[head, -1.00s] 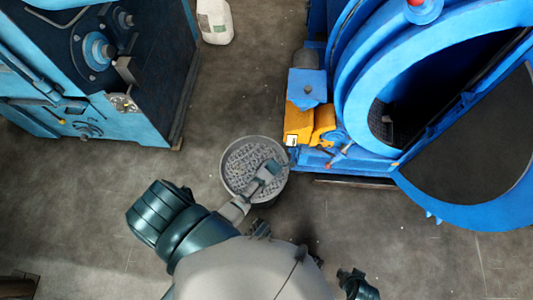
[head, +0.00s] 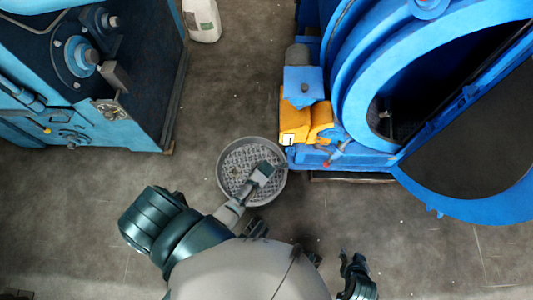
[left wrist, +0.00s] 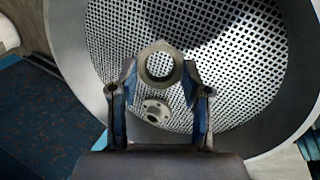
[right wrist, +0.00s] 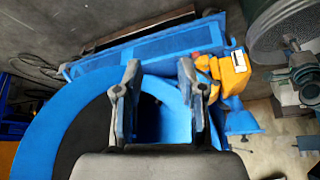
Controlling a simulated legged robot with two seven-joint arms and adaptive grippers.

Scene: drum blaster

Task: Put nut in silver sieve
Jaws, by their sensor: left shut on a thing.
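The silver sieve (head: 221,184) is a round pan with a perforated bottom, standing on the floor at the middle of the head view. My left gripper (head: 265,168) is over it. In the left wrist view my left gripper (left wrist: 160,80) is shut on a metal nut (left wrist: 160,48), held above the perforated bottom of the sieve (left wrist: 275,145). A second small round metal piece (left wrist: 155,111) with a hole shows beyond the nut, seemingly on the sieve's bottom. My right gripper (right wrist: 160,80) is open and empty, away from the sieve; it also shows low in the head view.
A large blue drum machine (head: 345,160) with yellow parts (head: 295,120) stands close to the sieve's right. A blue cabinet machine (head: 120,125) is at the left, and a white jug (head: 202,18) at the top. Floor left of the sieve is bare.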

